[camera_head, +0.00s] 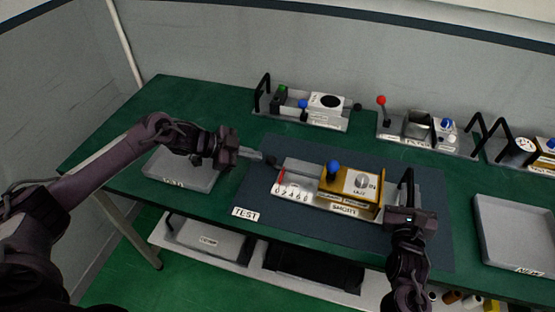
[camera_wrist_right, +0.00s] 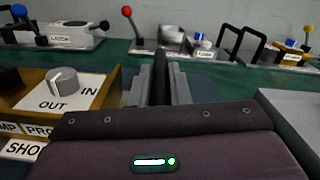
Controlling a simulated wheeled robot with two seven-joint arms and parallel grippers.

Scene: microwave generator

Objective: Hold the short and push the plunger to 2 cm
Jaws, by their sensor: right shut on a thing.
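The short (camera_head: 340,210), a grey tray-like unit with an ochre block, a blue-knobbed lever and an IN/OUT dial, sits on the dark mat. A number scale (camera_head: 291,191) is at its left end. The dark plunger knob (camera_head: 270,160) sticks out at that end. My left gripper (camera_head: 259,156) points right, with its fingertips close to the knob; I cannot tell contact or finger gap. My right gripper (camera_head: 406,205) is shut on the short's black handle (camera_head: 410,178) at the right end. The handle also shows between the fingers in the right wrist view (camera_wrist_right: 160,75).
The mat (camera_head: 250,195) has a TEST label. Several other units stand along the back, including one with a red-knobbed lever (camera_head: 390,125). A grey tray (camera_head: 180,172) is below my left arm, and a tray labelled NEW (camera_head: 515,235) is at the right.

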